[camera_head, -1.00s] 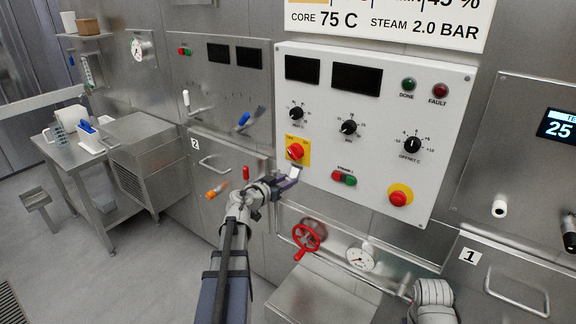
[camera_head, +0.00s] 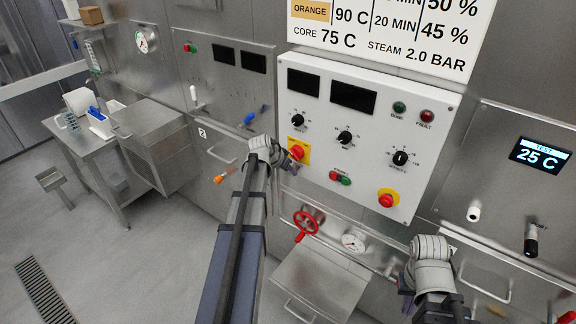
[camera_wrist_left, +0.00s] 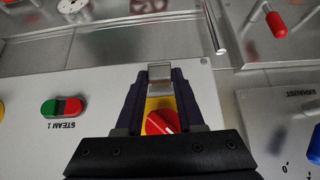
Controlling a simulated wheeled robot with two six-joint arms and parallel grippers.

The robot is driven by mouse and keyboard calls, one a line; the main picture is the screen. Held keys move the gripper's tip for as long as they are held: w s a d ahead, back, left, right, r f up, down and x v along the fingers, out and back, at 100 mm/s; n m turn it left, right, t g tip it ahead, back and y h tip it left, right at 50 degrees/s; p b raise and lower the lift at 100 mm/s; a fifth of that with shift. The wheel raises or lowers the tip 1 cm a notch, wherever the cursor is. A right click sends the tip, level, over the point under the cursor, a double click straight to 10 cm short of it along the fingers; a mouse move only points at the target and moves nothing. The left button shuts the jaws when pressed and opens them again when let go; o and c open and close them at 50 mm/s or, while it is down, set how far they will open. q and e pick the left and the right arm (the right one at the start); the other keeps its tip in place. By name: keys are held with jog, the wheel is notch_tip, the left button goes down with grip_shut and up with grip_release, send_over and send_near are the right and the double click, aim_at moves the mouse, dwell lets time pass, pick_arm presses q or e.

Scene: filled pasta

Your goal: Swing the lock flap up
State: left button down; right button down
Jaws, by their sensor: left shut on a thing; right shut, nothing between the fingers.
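The red rotary switch (camera_head: 297,148) sits on a yellow plate on the white control panel. It also shows in the left wrist view (camera_wrist_left: 161,122), where the picture is upside down. The silver lock flap (camera_wrist_left: 160,72) is between the tips of my left gripper (camera_wrist_left: 159,76), on the panel's lower-edge side of the switch. My left gripper (camera_head: 291,164) is shut on it; the flap is mostly hidden in the head view. My right gripper (camera_head: 408,304) is low at the right, mostly hidden behind its wrist, away from the panel.
A red handwheel (camera_head: 305,226) and a gauge (camera_head: 353,242) are below the panel. A red emergency button (camera_head: 387,200) and the red-green steam buttons (camera_head: 340,178) are right of the switch. A blue-handled lever (camera_head: 249,119) is to the left. Open floor lies at lower left.

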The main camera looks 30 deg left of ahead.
pick_arm(q)
jog(key=shift+r+g, duration=0.1)
jog(key=shift+g, duration=0.2)
jog(key=c, duration=0.5)
grip_release()
jog(key=shift+w, duration=0.1)
jog(key=p+v, duration=0.6)
jog(key=v, duration=0.1)
jog(key=shift+s+r+p, duration=0.3)
jog(key=shift+p, duration=0.1)
